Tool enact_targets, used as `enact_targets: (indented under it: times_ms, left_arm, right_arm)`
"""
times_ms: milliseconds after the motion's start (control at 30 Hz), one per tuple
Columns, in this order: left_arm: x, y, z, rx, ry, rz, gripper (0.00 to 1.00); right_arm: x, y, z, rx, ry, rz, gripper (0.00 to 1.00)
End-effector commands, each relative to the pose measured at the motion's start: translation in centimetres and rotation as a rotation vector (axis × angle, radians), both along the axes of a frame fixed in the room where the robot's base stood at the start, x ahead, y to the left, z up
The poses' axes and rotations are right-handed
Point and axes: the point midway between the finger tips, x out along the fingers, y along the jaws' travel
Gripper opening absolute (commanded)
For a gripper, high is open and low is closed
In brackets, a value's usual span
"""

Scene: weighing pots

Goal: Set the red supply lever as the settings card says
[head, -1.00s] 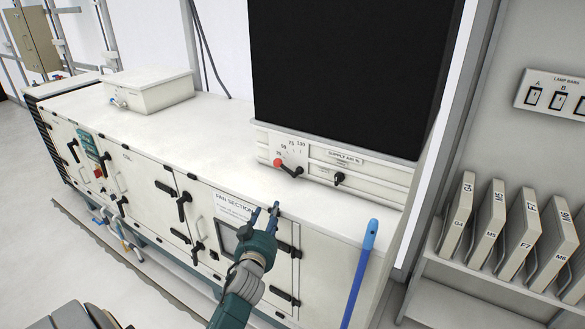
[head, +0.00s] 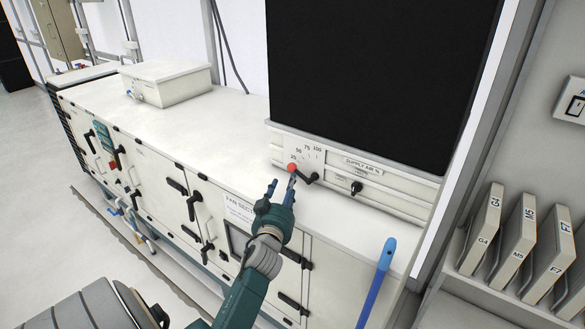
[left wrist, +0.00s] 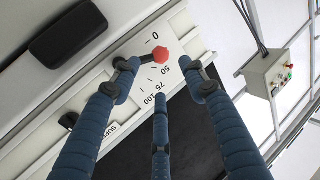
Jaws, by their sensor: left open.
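The red supply lever (head: 291,168) is a dark arm with a red ball knob on the "SUPPLY AIR %" panel. In the head view the knob is at the left, low end of the dial scale (head: 306,150). In the left wrist view the red knob (left wrist: 162,53) lies between the printed 0 and 50, covering part of the scale. My left gripper (head: 281,187) is open, its fingertips just in front of and below the knob. In the wrist view its fingers (left wrist: 158,68) are spread around the knob; contact cannot be told. I cannot identify the settings card. My right gripper is not in view.
A second small black knob (head: 356,188) is right of the lever. A large black panel (head: 380,75) stands above. A blue handle (head: 376,283) rises at the cabinet's front right. The white cabinet top (head: 180,115) is mostly clear, with a box (head: 168,83) at its far left.

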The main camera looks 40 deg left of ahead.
Motion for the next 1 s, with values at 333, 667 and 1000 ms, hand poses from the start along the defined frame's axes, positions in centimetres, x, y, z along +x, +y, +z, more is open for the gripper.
enact_targets:
  times_ms: [333, 667, 1000]
  left_arm:
    - [5.6, 3.5, 0.3, 0.0, -0.002, 0.0, 0.44]
    - [7.8, 4.9, 0.1, 0.001, -0.001, 0.0, 0.44]
    - [7.8, 4.9, 0.1, 0.001, -0.001, 0.0, 0.26]
  right_arm:
    - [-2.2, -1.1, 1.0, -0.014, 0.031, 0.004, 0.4]
    - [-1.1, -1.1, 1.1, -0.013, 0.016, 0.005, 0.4]
    - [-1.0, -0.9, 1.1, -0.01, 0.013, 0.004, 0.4]
